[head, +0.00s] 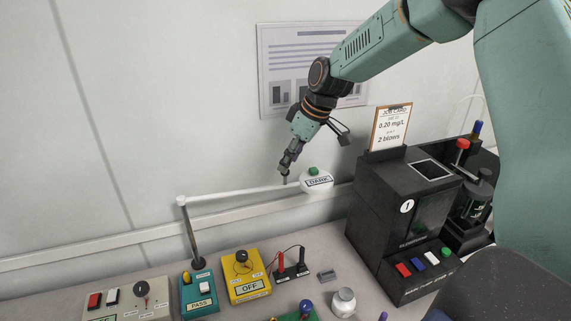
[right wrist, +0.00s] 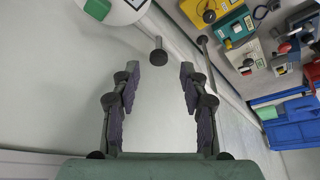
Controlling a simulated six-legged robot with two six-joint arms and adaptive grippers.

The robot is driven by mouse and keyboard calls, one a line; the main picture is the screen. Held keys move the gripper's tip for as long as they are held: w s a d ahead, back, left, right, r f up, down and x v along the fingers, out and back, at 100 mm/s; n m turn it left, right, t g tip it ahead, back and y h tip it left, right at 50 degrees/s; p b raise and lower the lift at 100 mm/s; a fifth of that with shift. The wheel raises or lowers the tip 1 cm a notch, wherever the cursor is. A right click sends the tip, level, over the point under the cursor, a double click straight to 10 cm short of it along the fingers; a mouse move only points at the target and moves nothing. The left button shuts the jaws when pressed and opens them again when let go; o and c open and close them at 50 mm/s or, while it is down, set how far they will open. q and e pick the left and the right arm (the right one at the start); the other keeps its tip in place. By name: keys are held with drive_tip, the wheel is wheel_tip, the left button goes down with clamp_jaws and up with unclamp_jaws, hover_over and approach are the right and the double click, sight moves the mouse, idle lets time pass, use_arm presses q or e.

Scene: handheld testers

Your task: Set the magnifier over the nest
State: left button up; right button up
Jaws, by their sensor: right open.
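The magnifier is a white round head (head: 316,183) with a green button and a label reading DARK. It hangs on a long white arm (head: 240,192) from a dark post at the back left. In the right wrist view the head (right wrist: 118,10) is cut off at the top. A dark knobbed peg (right wrist: 158,52) shows near it, in the gap ahead of my right fingertips. My right gripper (head: 286,178) is beside the head's left side; in the right wrist view it (right wrist: 160,78) is open and empty. I cannot tell which thing is the nest. My left gripper is out of view.
Below stand a grey button box (head: 128,302), a teal PASS box (head: 200,296), a yellow OFF box (head: 247,282) and a green item (head: 304,316), cut off. A black instrument (head: 390,222) stands at right with a card behind. A blue tray (right wrist: 292,124) shows in the wrist view.

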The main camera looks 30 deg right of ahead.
drive_tip(key=shift+w+d+f, duration=0.1)
drive_tip(key=shift+w+f, duration=0.05)
drive_tip(key=shift+f, duration=0.45)
drive_tip(key=shift+w+f, duration=0.15)
drive_tip(key=shift+f, duration=0.4)
drive_tip(key=shift+a+r, duration=0.1)
drive_tip(key=shift+a, duration=0.2)
drive_tip(key=shift+w+d, duration=0.1)
drive_tip(key=shift+d, duration=0.05)
drive_tip(key=c, duration=0.9)
clamp_jaws()
